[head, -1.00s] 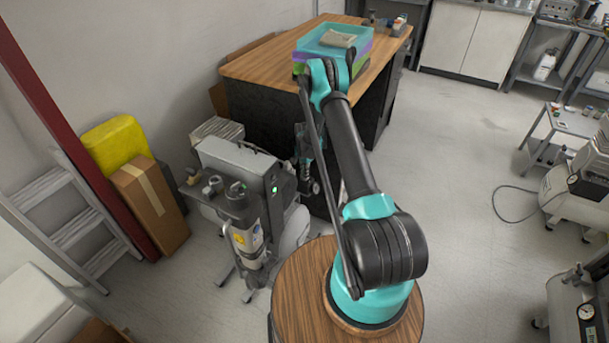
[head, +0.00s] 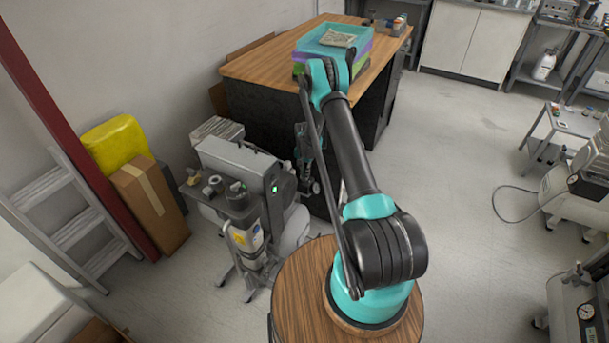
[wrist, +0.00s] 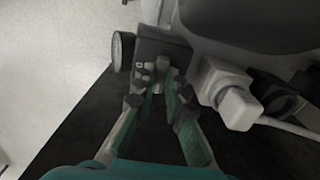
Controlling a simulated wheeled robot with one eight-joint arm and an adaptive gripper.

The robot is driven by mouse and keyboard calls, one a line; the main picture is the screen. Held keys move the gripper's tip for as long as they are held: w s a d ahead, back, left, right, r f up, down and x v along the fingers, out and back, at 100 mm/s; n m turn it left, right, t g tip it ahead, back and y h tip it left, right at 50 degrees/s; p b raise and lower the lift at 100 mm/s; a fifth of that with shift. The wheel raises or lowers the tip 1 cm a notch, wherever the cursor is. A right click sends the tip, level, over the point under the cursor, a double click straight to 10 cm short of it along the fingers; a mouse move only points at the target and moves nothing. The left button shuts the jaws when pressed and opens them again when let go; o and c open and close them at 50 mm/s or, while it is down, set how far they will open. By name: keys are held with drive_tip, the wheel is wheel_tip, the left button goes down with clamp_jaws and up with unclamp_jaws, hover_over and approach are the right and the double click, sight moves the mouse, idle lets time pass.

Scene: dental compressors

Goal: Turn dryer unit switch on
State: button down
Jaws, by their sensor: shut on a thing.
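The dryer unit is part of the grey compressor (head: 240,160) left of the desk, and a small green light (head: 275,188) glows on its dark side panel. In the wrist view, a dark box (wrist: 165,48) with small marks on its face sits on the unit. My gripper (wrist: 160,84) is at this box, its fingers closed in around a small grey piece at the box's lower edge, which looks like the switch. The fingertips hide part of it. In the head view, my wrist hangs beside the unit's right side and the fingertips cannot be made out.
A round gauge (wrist: 122,50) is close left of the fingers, and a pale fitting (wrist: 236,106) with a tube is close right. The desk (head: 262,66) bears stacked trays (head: 312,55). A yellow bag (head: 115,145) and cardboard box (head: 152,205) stand left. Open floor (head: 455,150) lies right.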

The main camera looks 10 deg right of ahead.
drive_tip(key=c, duration=1.6)
unclamp_jaws()
drive_tip(key=shift+o, duration=0.2)
wheel_tip(320, 180, up, 12)
